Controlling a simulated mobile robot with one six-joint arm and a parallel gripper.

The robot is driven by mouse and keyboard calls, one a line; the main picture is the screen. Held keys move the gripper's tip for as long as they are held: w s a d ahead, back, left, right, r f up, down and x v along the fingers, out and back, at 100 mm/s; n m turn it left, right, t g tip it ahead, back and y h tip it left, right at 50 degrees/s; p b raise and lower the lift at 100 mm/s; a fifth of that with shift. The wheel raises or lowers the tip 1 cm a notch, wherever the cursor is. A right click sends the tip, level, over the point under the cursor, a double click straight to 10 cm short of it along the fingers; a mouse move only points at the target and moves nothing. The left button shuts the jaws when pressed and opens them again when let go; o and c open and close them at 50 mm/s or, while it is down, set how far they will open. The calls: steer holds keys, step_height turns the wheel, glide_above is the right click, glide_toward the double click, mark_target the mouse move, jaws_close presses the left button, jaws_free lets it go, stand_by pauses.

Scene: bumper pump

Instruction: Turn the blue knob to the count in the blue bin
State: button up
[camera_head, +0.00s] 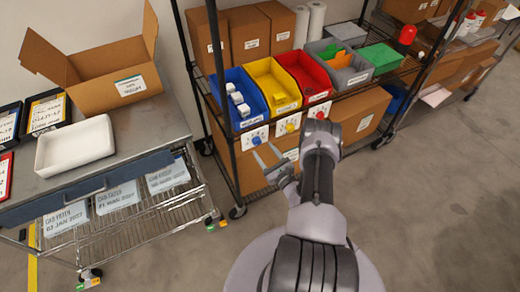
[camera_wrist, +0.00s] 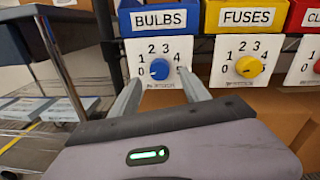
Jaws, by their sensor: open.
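The blue bin (camera_head: 240,98) stands on the shelf, with three white boxes (camera_head: 237,98) visible in it. Its BULBS label (camera_wrist: 166,18) shows in the wrist view. Below is a white dial plate (camera_wrist: 133,55) numbered 0 to 5, with the blue knob (camera_wrist: 160,69) in its middle. A small pale mark on the knob seems to face left, near 0 or 1; its exact setting is hard to tell. My gripper (camera_wrist: 160,80) is open, its fingers either side of the knob in this view. In the head view my gripper (camera_head: 268,153) is just in front of the blue dial; contact cannot be told.
The FUSES bin (camera_head: 272,86) with a yellow knob (camera_wrist: 249,67) and a red bin (camera_head: 305,78) stand to the right. A dark shelf post (camera_head: 217,55) rises at the left. A steel cart (camera_head: 110,170) with a white tray (camera_head: 75,146) stands further left.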

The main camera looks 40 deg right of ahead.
mark_target(258, 144)
steer(key=w, duration=0.3)
steer(key=shift+w+d+b, duration=0.25)
steer(key=shift+d+b, duration=0.05)
jaws_close()
